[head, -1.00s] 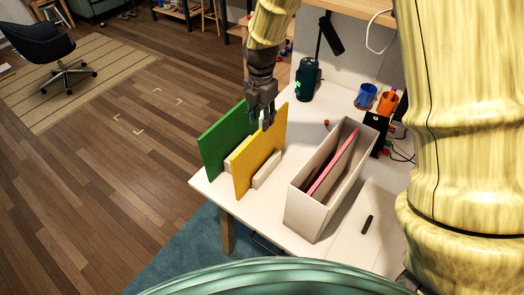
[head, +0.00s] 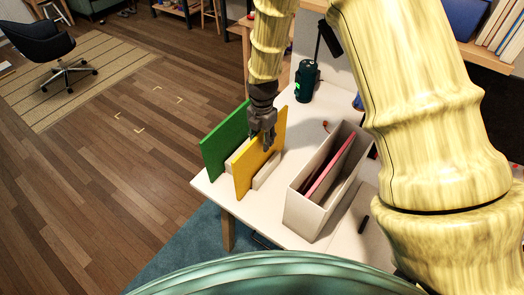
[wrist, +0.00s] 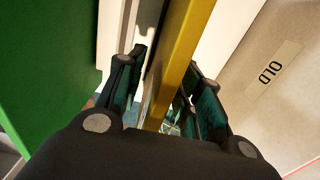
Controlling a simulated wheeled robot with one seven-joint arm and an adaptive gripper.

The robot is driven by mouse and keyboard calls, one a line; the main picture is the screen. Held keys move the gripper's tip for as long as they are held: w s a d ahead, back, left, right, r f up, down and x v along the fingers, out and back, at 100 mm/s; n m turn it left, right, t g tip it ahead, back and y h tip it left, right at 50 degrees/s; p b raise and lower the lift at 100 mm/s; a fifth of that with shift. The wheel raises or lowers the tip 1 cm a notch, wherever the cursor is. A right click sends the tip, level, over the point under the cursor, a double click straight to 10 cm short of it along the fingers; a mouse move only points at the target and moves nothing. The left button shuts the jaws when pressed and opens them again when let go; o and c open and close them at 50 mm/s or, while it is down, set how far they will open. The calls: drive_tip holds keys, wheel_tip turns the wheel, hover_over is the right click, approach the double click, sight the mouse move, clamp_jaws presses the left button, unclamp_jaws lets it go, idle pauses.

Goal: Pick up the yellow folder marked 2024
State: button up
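The yellow folder (head: 252,167) stands upright in a low white holder at the front left of the white desk. A green folder (head: 223,140) stands upright beside it on the left. My gripper (head: 267,146) is at the top edge of the yellow folder. In the wrist view the yellow folder (wrist: 182,65) runs between the two open fingers (wrist: 160,100), one on each side, with gaps visible. The green folder (wrist: 40,70) fills the left of that view. No 2024 mark is readable in these frames.
A green canister (head: 306,80) stands at the back of the white desk (head: 213,186). My arm hides the desk's right part.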

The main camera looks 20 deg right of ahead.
drive_tip(key=shift+f, duration=0.7)
clamp_jaws()
drive_tip(key=shift+r, duration=0.1)
